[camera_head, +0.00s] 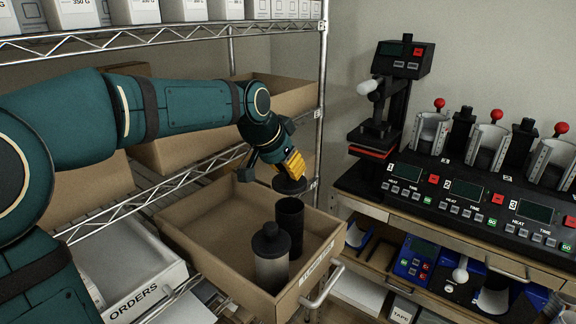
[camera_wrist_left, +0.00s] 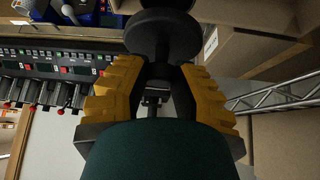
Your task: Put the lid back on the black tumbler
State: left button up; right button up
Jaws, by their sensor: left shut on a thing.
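The black tumbler (camera_head: 289,222) stands upright and open-topped in the cardboard bin (camera_head: 190,238). My left gripper (camera_head: 288,170) has yellow fingers and points down above it, shut on the round black lid (camera_head: 289,187). In the head view the lid appears just above the tumbler's rim, with a small gap. In the left wrist view the lid (camera_wrist_left: 160,38) sits at the yellow fingertips, its narrow knob between them. A dark shape beyond the lid there is partly cut off. My right gripper is in neither view.
A grey-and-black lidded tumbler (camera_head: 271,262) stands close in front of the black one, in the same bin. A wire shelf post (camera_head: 320,110) rises behind. The mug press station (camera_head: 460,190) is at the right. The bin's left part is clear.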

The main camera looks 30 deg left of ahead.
aim_at(284, 183)
pick_arm(q)
notch_tip(284, 183, down, 3)
jog(key=shift+w+r+b, duration=0.1)
jog(key=shift+r+b, duration=0.1)
jog(key=shift+b, duration=0.7)
jog(key=shift+f+b, duration=1.1)
jog(key=shift+f, duration=0.35)
dwell(0.5)
jog(key=o, duration=1.5)
jog(key=shift+r+p, duration=2.65)
jog(key=shift+r, duration=0.85)
